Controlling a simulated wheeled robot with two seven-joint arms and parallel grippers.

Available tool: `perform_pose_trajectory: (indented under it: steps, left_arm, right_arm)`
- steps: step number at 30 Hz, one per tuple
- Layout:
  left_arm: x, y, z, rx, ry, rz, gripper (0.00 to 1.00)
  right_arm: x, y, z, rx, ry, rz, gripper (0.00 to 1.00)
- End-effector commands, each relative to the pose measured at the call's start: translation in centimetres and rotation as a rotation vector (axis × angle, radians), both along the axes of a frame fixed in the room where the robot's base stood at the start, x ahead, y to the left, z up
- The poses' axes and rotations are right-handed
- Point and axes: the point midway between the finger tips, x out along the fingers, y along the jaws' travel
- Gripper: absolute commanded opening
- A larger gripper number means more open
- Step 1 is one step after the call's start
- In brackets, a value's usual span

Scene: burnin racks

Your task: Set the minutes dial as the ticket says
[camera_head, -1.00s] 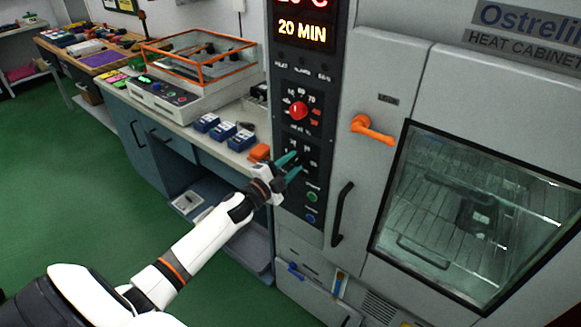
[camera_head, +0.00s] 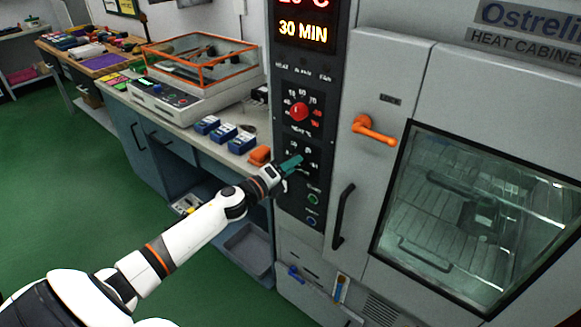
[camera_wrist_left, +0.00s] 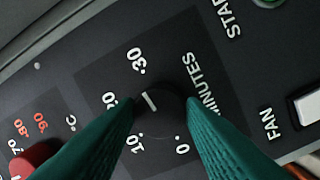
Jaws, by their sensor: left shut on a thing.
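The minutes dial (camera_wrist_left: 164,106) is a black knob on the cabinet's dark control panel (camera_head: 290,93). In the left wrist view its white mark points up-left, between the partly hidden 20 and the 30. My left gripper (camera_head: 294,164) has its teal fingers on either side of the knob, shut on it; the left wrist view shows the same fingers (camera_wrist_left: 160,112). In the head view the fingers hide the knob. The display (camera_head: 303,31) reads 30 MIN; its upper line is cut off. I cannot make out a ticket. My right gripper is not in view.
A red temperature knob (camera_head: 299,111) sits above the minutes dial. An orange handle (camera_head: 373,130) and a black handle (camera_head: 343,215) are to the right. A bench with blue boxes (camera_head: 223,132) stands left.

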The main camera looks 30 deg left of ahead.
Motion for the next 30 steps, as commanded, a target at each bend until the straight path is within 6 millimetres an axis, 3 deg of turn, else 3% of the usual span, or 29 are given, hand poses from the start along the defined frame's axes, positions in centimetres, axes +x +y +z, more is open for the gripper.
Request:
perform_pose_trajectory:
  steps: [9,25,26,30]
  left_arm:
    - [0.02,0.01,0.04,0.116,-0.009,0.001,0.13]
    - [0.02,0.04,0.05,0.139,-0.011,0.0,0.13]
    - [0.02,0.03,0.05,0.139,-0.011,0.0,0.39]
    - [0.02,0.03,0.05,0.138,-0.011,0.0,0.58]
  right_arm:
    - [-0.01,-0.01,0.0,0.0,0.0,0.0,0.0]
    - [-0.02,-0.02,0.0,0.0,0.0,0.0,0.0]
    - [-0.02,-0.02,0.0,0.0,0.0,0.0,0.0]
    - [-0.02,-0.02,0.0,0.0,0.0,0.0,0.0]
